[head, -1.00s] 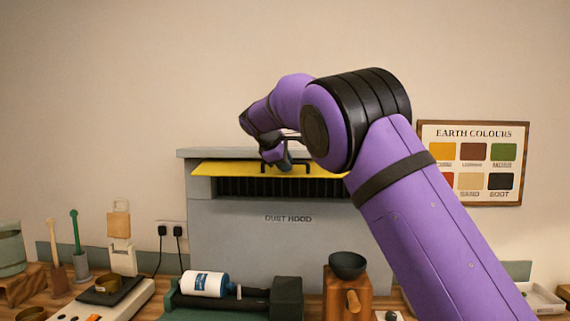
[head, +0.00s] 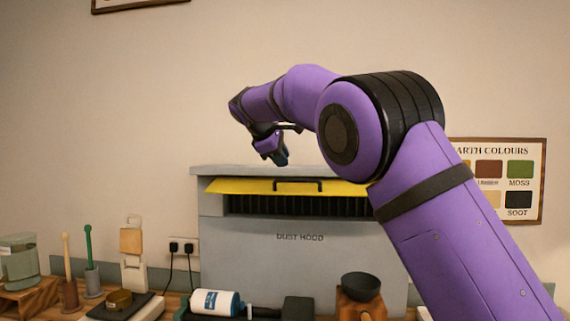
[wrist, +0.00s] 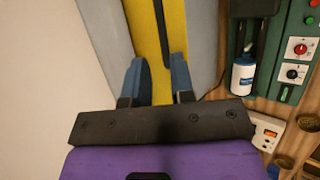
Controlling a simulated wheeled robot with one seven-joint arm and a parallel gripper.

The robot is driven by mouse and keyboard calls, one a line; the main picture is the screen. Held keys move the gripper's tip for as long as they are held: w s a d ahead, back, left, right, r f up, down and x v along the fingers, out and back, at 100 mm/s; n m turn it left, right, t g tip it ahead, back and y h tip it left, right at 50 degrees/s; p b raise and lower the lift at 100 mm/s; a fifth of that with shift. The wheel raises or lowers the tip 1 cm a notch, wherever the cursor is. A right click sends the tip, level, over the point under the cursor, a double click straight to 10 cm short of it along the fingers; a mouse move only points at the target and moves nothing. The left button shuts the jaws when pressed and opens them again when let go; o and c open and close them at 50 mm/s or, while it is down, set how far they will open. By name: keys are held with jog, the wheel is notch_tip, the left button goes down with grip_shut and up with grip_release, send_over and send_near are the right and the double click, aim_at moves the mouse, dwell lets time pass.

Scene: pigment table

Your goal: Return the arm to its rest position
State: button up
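My gripper (head: 280,158) hangs from the bent purple arm, above the grey dust hood (head: 300,262) and apart from it. In the wrist view my gripper (wrist: 157,68) has its two blue-grey fingers spread, with nothing held between them. The hood's yellow flap (head: 235,187) sticks out over the dark slatted opening, with a black handle (head: 298,181) on it. The yellow flap (wrist: 152,88) also shows behind the fingers in the wrist view. My upper arm hides the hood's right end.
On the bench below stand a white bottle with a blue label (head: 215,302) lying on a green machine, a dark bowl (head: 361,285) on a wooden grinder, and a scale (head: 125,308) at left. A colour chart (head: 519,184) hangs at right.

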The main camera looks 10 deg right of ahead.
dwell(0.4)
jog(key=s+d+f+m+g+y, duration=0.1)
jog(key=s+d+m+y, duration=0.15)
jog(key=s+d, duration=0.7)
jog(key=s+d+f+m+y, duration=0.2)
jog(key=s+d+m, duration=0.2)
jog(key=s+d, duration=0.55)
jog(key=s+a+f+m, duration=0.1)
jog(key=s+f+m, duration=0.1)
jog(key=s+f, duration=0.3)
jog(key=s+a+f+m+y, duration=0.1)
jog(key=s+f, duration=0.3)
jog(key=s, duration=1)
jog(key=s+a+f+m+y, duration=0.1)
jog(key=s+f+m, duration=0.2)
jog(key=s, duration=0.7)
notch_tip(320, 180, down, 3)
jog(key=shift+s+a+r+t, duration=0.15)
jog(key=shift+s+t, duration=0.1)
jog(key=shift+t, duration=0.05)
